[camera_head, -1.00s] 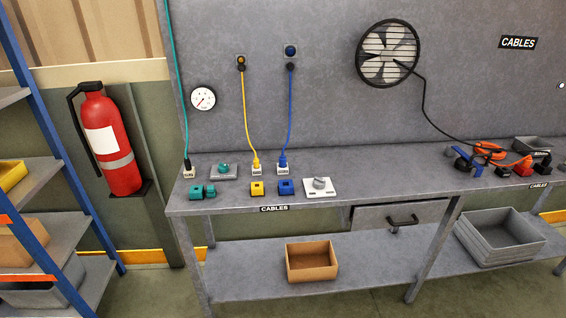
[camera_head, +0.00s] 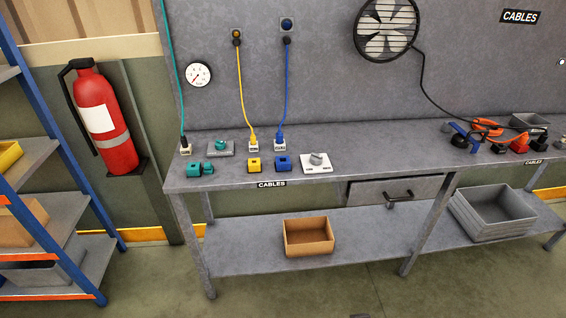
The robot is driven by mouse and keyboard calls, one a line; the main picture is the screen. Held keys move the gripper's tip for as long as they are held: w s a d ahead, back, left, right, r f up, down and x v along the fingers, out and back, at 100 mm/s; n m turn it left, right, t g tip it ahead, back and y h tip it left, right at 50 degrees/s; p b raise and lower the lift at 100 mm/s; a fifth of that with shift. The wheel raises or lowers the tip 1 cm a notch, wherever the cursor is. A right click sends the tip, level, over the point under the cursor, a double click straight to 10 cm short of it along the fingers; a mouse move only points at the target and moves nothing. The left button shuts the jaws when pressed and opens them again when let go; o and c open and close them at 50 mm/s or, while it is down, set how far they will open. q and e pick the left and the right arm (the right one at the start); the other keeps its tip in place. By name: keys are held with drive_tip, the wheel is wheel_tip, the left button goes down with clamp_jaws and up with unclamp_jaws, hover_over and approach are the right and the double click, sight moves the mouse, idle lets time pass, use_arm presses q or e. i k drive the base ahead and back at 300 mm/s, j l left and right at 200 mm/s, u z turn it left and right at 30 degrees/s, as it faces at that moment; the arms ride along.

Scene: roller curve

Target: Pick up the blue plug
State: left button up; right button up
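A blue cable (camera_head: 287,85) hangs from a round blue and black wall fitting (camera_head: 287,25) down to the bench. Its lower end has a blue plug (camera_head: 280,136) that stands upright in a small white socket block (camera_head: 280,146). In front of it on the bench lies a separate blue block-shaped piece (camera_head: 283,163), possibly a plug or connector; I cannot tell which. Neither of my grippers is in view.
On the grey bench (camera_head: 230,182) a yellow block (camera_head: 254,165), a teal connector (camera_head: 200,169) and a white switch box (camera_head: 316,163) stand nearby. Tangled cables (camera_head: 485,135) lie at right. A cardboard box (camera_head: 308,237) sits on the lower shelf. A fire extinguisher (camera_head: 105,120) hangs at left.

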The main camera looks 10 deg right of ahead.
sight(278, 136)
drive_tip(key=i+l+u, duration=0.2)
drive_tip(key=l, duration=0.15)
drive_tip(key=i+l+u, duration=0.15)
drive_tip(key=l, duration=0.2)
drive_tip(key=i+l+u, duration=0.2)
drive_tip(key=l, duration=0.15)
drive_tip(key=l+u, duration=0.2)
drive_tip(key=l, duration=0.2)
